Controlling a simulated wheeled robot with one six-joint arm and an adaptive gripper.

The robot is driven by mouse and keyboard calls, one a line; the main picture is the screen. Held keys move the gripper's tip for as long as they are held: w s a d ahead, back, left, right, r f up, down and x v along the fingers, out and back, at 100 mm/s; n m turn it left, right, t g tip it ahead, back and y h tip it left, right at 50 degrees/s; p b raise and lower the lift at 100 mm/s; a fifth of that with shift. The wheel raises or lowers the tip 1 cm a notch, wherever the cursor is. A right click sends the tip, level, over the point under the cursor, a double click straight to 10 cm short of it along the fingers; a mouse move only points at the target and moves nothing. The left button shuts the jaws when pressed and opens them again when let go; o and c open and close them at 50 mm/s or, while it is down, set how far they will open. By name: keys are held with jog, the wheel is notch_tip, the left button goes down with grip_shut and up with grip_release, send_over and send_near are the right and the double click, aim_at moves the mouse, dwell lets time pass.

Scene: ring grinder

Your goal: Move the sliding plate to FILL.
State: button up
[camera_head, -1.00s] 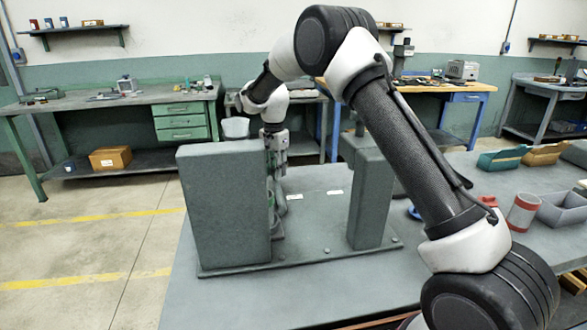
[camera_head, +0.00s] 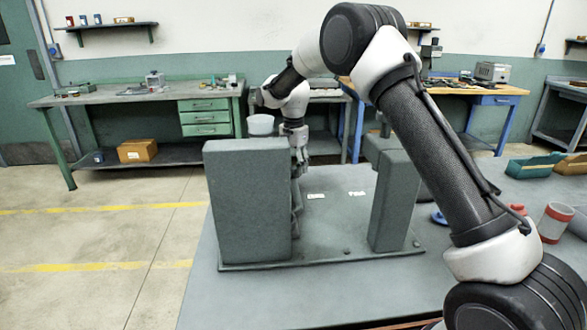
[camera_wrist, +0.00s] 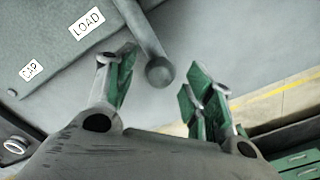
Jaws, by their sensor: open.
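A ring grinder with two grey-green upright blocks, a wide left one (camera_head: 247,203) and a narrower right one (camera_head: 392,200), stands on a flat base (camera_head: 330,235). White labels lie between the blocks. In the wrist view one label reads LOAD (camera_wrist: 87,22) and another seems to read CAP (camera_wrist: 31,70); no FILL label is legible. A grey rod ending in a round knob (camera_wrist: 160,72) reaches between the spread fingers of my gripper (camera_wrist: 158,82), apparently without contact. In the head view my gripper (camera_head: 298,180) is partly hidden behind the left block. I cannot make out the sliding plate itself.
A red-and-white cylinder (camera_head: 555,222) and a teal bin (camera_head: 533,166) are on the table at right. A green workbench (camera_head: 120,98) stands behind on the left. The floor to the left is open. My arm covers part of the right side.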

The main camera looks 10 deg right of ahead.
notch_tip(320, 180, up, 11)
dwell(0.3)
